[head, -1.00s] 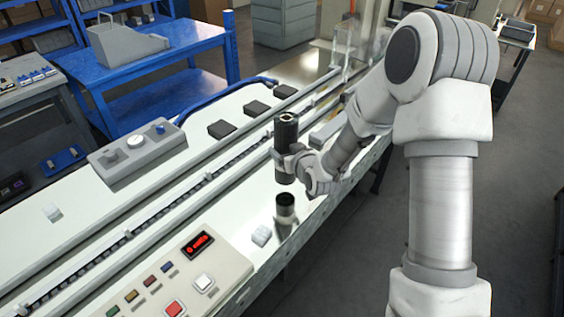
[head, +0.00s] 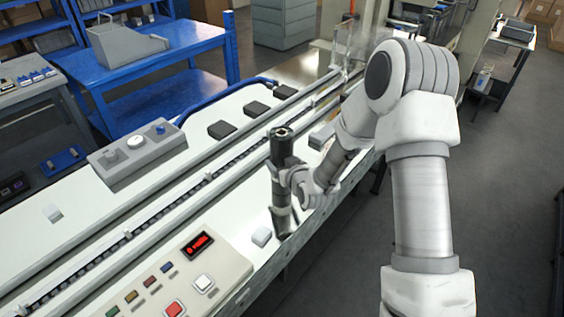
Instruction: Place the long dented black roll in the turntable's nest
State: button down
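The long black roll (head: 281,148) stands nearly upright in my gripper (head: 284,174), with a hollow core showing at its top end. The fingers are shut around its middle. A dent cannot be made out at this size. The roll's lower part is directly over a short cylindrical holder (head: 284,220), which seems to be the turntable's nest, at the front edge of the white machine bed. The gripper and roll hide most of the holder. I cannot tell whether the roll's bottom is inside it or just above it.
A small white block (head: 262,236) sits left of the holder. A control panel (head: 170,278) with coloured buttons and a red display is at lower left. A long conveyor rail (head: 150,225) runs behind the roll. Black blocks (head: 222,129) lie further back.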

grip_release()
jog(key=shift+f, duration=0.1)
jog(key=shift+r, duration=0.2)
jog(key=v, duration=1.2)
